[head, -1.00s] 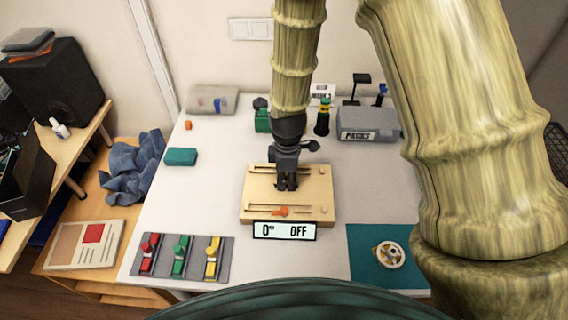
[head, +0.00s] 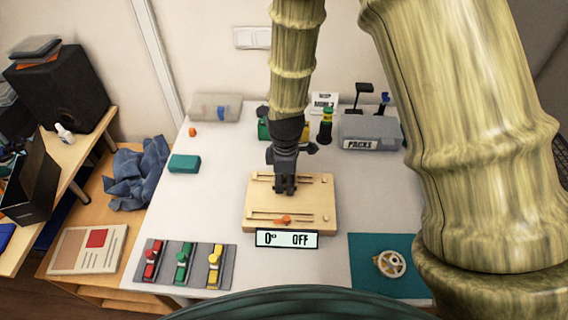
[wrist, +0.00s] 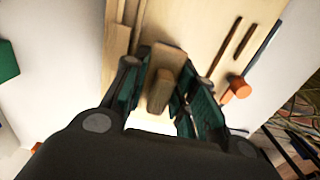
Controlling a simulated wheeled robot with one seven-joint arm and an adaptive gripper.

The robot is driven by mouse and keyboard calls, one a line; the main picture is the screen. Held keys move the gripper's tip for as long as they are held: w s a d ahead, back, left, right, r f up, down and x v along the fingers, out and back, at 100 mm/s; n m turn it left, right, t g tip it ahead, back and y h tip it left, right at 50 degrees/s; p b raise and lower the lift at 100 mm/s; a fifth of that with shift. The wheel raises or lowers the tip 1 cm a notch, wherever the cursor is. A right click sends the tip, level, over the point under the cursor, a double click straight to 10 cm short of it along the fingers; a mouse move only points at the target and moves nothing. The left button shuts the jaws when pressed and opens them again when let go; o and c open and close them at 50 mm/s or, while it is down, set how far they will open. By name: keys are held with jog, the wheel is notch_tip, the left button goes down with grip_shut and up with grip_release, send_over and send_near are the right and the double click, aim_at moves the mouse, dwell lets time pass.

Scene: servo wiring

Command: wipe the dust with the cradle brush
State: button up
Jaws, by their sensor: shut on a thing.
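My gripper (head: 285,188) points down over the wooden board (head: 318,224) in the middle of the table. In the wrist view its fingers (wrist: 160,98) are shut on a small wooden piece (wrist: 158,92), which looks like a handle. A paler wooden block (wrist: 167,58) shows just beyond it. I cannot tell whether this is the cradle brush, as bristles are hidden. The board has long slots and an orange knob (head: 286,220). No dust can be made out in either view.
A display (head: 287,238) reading 0° OFF stands at the board's front edge. Red, green and yellow clamps on a grey mat (head: 227,278) lie front left. A teal mat (head: 365,270) with a wheel (head: 390,263) lies front right. A grey PACKS box (head: 370,132) stands behind.

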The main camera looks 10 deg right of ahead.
jog(key=shift+s+r+p, duration=0.25)
jog(key=shift+r+p, duration=0.4)
jog(key=shift+r, duration=0.4)
jog(key=shift+r+p, duration=1.55)
jog(key=shift+r, duration=0.25)
